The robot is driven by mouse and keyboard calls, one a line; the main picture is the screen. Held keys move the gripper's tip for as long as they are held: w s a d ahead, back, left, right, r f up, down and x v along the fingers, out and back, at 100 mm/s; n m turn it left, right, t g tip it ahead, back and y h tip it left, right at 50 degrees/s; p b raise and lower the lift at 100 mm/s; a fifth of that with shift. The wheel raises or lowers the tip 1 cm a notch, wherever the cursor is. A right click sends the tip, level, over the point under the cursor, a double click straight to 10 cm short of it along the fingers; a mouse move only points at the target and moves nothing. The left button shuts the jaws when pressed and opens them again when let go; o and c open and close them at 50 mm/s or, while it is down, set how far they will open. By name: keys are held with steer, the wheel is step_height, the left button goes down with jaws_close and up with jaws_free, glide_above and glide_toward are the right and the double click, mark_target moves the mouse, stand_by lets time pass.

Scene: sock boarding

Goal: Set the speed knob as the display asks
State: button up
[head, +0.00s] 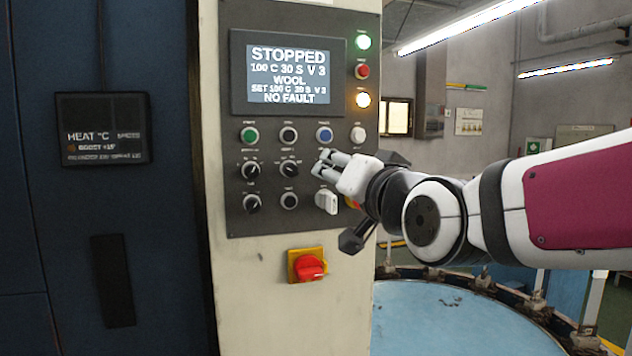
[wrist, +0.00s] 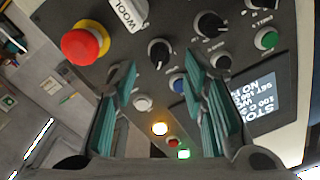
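The display (head: 289,72) reads STOPPED, 100 C 30 S V 3, WOOL, SET 100 C 30 S V 3, NO FAULT. My gripper (head: 322,163) is at the panel, over the right end of the middle row of knobs. In the wrist view my gripper (wrist: 157,72) is open, with a finger on either side of a black knob (wrist: 160,53) just beyond the tips. I take this for the speed knob, but its label is not legible. My fingers hide it in the head view. Contact with it cannot be told.
Nearby are another black knob (head: 290,168), a blue button (head: 324,135), the white WOOL selector (wrist: 128,12) and a red emergency button (wrist: 85,45). A red rotary switch (head: 310,268) sits lower down. Green (head: 363,41) and amber (head: 363,100) lamps are lit. A blue round table (head: 450,320) stands right.

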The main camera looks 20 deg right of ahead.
steer(key=s, duration=0.8)
steer(key=shift+s+f, duration=0.15)
steer(key=shift+s, duration=0.05)
steer(key=shift+d, duration=0.1)
steer(key=s+f+n+g, duration=0.3)
steer(key=s+f+g, duration=0.3)
steer(key=f, duration=0.4)
steer(key=s+f+n+g, duration=0.2)
steer(key=s+f+g, duration=0.5)
steer(key=f, duration=0.4)
steer(key=shift+s+f+n+h, duration=0.2)
steer(key=shift+s+n+h, duration=0.1)
steer(key=shift+s+n, duration=0.15)
